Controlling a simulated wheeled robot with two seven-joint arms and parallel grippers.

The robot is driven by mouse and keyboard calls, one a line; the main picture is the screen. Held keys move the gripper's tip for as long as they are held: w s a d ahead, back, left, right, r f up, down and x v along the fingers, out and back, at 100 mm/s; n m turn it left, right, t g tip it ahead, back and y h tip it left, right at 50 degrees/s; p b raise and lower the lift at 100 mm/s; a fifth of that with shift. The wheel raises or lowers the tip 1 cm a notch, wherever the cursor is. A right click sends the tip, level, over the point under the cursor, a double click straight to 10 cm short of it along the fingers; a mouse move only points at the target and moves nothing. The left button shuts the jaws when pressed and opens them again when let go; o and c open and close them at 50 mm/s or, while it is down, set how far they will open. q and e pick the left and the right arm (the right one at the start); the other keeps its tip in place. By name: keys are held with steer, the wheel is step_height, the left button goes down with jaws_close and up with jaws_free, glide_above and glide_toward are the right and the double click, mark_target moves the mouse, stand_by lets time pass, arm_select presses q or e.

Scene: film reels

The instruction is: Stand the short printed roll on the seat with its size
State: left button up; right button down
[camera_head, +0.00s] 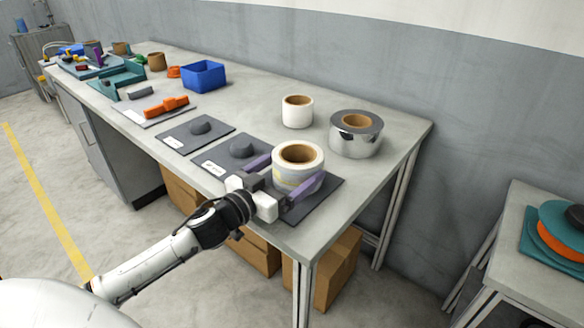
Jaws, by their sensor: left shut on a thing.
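My left gripper (288,178) reaches in from the front, its purple fingers shut on the printed roll (297,180), a pale roll with a brown core and faint printed bands. The roll is upright, core opening up, over the rightmost dark seat plate (329,187). I cannot tell whether it touches the plate; the plate's middle is hidden. Two more grey seat plates lie to the left, a middle one (218,161) and a left one (176,134), each with a rounded dark hub and a white label too small to read. My right gripper is not in view.
Behind stand a plain white roll (297,112) and a wider silver roll (356,135). A blue bin (203,75), an orange item (166,106) and teal trays lie further left. The table's (385,165) right end is clear. A second table (508,240) holds coloured discs.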

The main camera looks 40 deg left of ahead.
arm_select(q)
steer(key=o, duration=1.2)
steer(key=shift+c, duration=0.2)
steer(key=shift+f, duration=0.15)
steer(key=shift+s+a+p, duration=0.15)
steer(key=shift+s+p, duration=0.3)
steer(key=shift+s, duration=1.4)
steer(key=shift+s+a+p, duration=0.15)
steer(key=shift+s+p, duration=0.25)
steer(key=shift+s, duration=1.45)
steer(key=shift+s+a+p, duration=0.15)
steer(key=shift+s+p, duration=0.3)
steer(key=shift+s, duration=1.4)
